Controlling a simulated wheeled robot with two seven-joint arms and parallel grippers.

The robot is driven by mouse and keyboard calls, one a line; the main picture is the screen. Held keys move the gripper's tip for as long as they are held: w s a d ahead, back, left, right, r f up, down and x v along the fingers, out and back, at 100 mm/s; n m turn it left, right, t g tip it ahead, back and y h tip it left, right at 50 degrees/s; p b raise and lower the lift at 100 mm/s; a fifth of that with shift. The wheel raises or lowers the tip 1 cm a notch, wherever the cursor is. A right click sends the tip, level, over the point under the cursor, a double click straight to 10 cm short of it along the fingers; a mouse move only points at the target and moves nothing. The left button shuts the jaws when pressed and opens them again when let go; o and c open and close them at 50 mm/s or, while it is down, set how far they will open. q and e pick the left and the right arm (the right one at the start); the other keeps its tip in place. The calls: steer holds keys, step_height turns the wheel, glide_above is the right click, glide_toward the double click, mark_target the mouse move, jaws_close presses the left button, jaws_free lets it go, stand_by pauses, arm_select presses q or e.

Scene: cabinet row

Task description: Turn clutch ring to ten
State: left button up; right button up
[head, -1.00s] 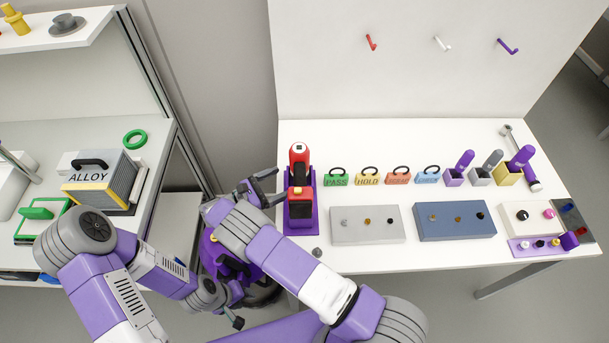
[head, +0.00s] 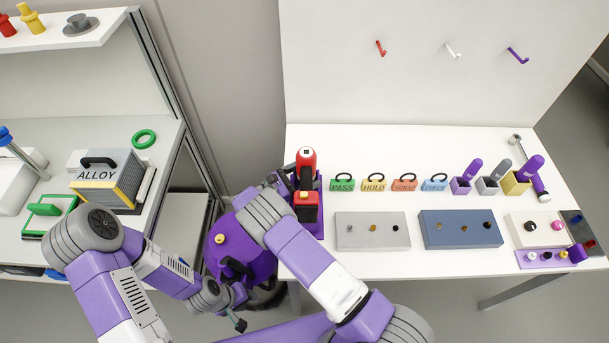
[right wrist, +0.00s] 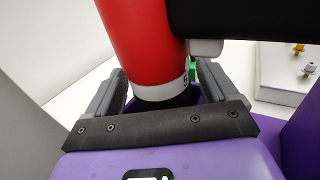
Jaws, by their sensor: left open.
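The red drill (head: 306,160) stands upright in a purple holder (head: 320,228) at the left end of the white table. In the right wrist view the red drill body (right wrist: 138,40) ends in a white ring (right wrist: 160,92) with a dark mark, partly cut off at its right edge. Below it is a black part. My right gripper (right wrist: 163,82) is around the ring, one finger on each side, with a narrow gap seeming to show on both sides. My left gripper (head: 238,319) is open and empty, low in front of the table.
Tagged blocks (head: 374,184), a grey panel (head: 372,244) and a blue panel (head: 459,240) with knobs stand right of the drill. Cups with purple and grey handles (head: 468,172) are farther right. A shelf with an ALLOY case (head: 100,175) is at left.

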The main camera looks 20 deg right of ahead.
steer(key=c, duration=0.9)
steer(key=n+t+p, duration=0.1)
steer(key=t, duration=0.1)
steer(key=n+t+y+p, duration=0.1)
steer(key=n+t+p, duration=0.1)
steer(key=shift+s+r+y, duration=0.15)
steer(key=shift+r+y, duration=0.05)
steer(key=shift+y, duration=0.1)
steer(key=shift+f+n+t+y+p, duration=0.2)
steer(key=shift+n+t+y+p, duration=0.55)
steer(key=shift+t, duration=0.45)
steer(key=o, duration=1)
